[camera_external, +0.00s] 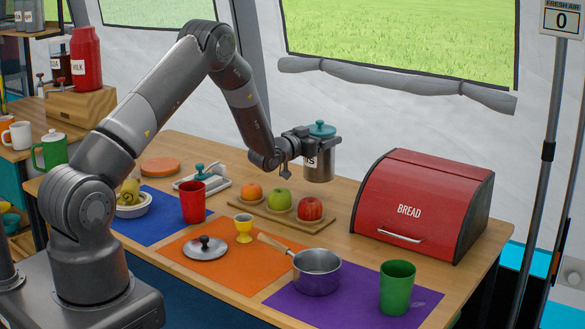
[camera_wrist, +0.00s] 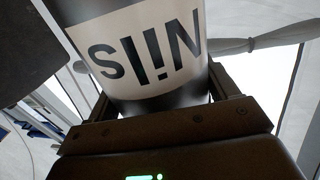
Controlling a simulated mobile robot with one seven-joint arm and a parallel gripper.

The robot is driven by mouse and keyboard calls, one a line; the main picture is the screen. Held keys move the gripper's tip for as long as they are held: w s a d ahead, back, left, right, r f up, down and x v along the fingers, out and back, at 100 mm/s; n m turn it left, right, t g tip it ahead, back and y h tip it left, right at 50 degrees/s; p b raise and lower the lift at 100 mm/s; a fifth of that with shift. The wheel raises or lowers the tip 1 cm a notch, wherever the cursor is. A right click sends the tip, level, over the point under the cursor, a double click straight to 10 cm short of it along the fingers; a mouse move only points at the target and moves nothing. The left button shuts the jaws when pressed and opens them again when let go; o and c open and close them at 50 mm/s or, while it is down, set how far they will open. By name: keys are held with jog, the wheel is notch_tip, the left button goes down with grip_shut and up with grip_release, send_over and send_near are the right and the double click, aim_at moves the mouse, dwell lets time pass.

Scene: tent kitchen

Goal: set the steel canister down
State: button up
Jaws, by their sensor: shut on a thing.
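The steel canister (camera_external: 319,167) has a teal lid and a pale label with dark lettering. It is upright in my gripper (camera_external: 306,143), which is shut on it. In the external view it appears above the back part of the table (camera_external: 345,190), left of the bread box; whether its base touches the table I cannot tell for certain. In the wrist view the canister (camera_wrist: 150,60) fills the space between the fingers, with its label facing the camera. Its lid and base are out of that view.
A red bread box (camera_external: 425,205) stands right of the canister. A board (camera_external: 282,214) with an orange and two apples lies in front. Bare table shows between board and bread box.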

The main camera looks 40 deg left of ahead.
jog(key=shift+w+a+f, duration=0.15)
jog(key=shift+a+f, duration=0.15)
jog(key=shift+f, duration=0.55)
jog(key=shift+w+a+f, duration=0.2)
jog(key=shift+a+f, duration=0.05)
jog(key=shift+f, duration=0.55)
jog(key=shift+w+a+f, duration=0.15)
jog(key=shift+a+f, duration=0.15)
jog(key=shift+f, duration=0.65)
jog(key=o, duration=2)
jog(key=shift+f, duration=0.1)
jog(key=shift+c, duration=0.2)
